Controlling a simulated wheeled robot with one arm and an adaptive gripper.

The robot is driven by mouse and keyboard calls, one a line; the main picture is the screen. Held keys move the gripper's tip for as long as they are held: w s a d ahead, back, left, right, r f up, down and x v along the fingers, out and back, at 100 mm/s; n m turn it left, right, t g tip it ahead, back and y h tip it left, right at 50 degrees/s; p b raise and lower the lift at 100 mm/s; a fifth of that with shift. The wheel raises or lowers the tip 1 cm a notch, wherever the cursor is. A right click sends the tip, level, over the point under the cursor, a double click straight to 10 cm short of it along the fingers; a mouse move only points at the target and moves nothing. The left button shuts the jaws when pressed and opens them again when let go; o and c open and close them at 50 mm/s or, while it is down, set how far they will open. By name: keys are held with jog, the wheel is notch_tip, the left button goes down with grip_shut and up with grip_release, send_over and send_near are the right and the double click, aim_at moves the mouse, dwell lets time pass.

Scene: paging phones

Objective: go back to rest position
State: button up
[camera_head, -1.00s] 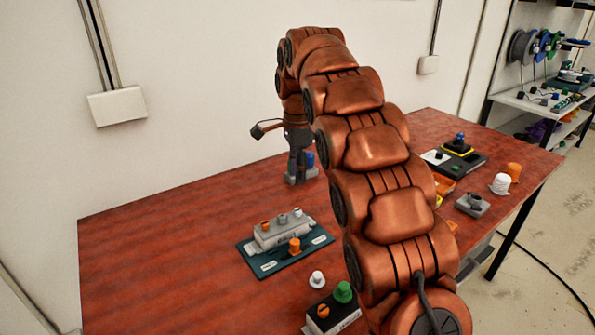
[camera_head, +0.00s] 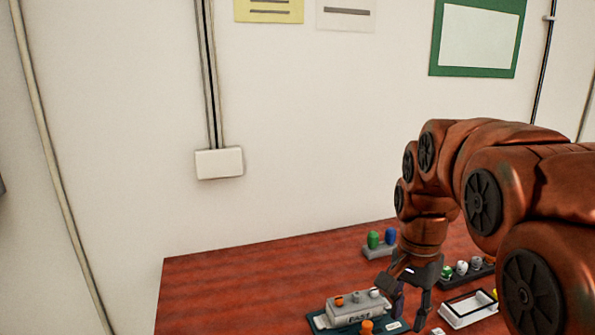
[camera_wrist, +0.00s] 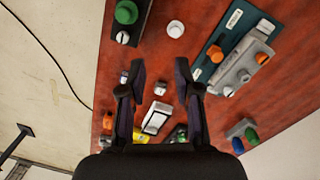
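My gripper (camera_head: 408,310) points down over the red-brown table (camera_head: 235,290), just right of the grey knob unit (camera_head: 352,310) on its teal base. In the wrist view my gripper (camera_wrist: 161,75) has its two dark fingers spread apart, with nothing held between them. A small white-topped piece (camera_wrist: 160,88) shows in the gap between the fingers, apparently on the table below. The grey unit, with orange and pale knobs, also shows at the upper right of the wrist view (camera_wrist: 240,65).
A grey block with green and blue knobs (camera_head: 378,252) stands behind my gripper. A white-rimmed tray (camera_head: 468,308) and a dark knob strip (camera_head: 465,278) lie to its right. A green-knobbed block (camera_wrist: 124,22) and a white knob (camera_wrist: 175,29) lie nearby. The table's left part is clear.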

jog(key=s+f+n+p, duration=0.1)
jog(key=s+f+n, duration=0.2)
jog(key=s, duration=0.8)
jog(key=s+a+f+n+g, duration=0.1)
jog(key=s+f+n, duration=0.3)
jog(key=s, duration=0.7)
jog(key=n, duration=0.2)
jog(key=shift+s+a+f+n+p, duration=0.2)
jog(key=shift+s+a+n+p, duration=0.1)
jog(key=shift+s+p, duration=0.1)
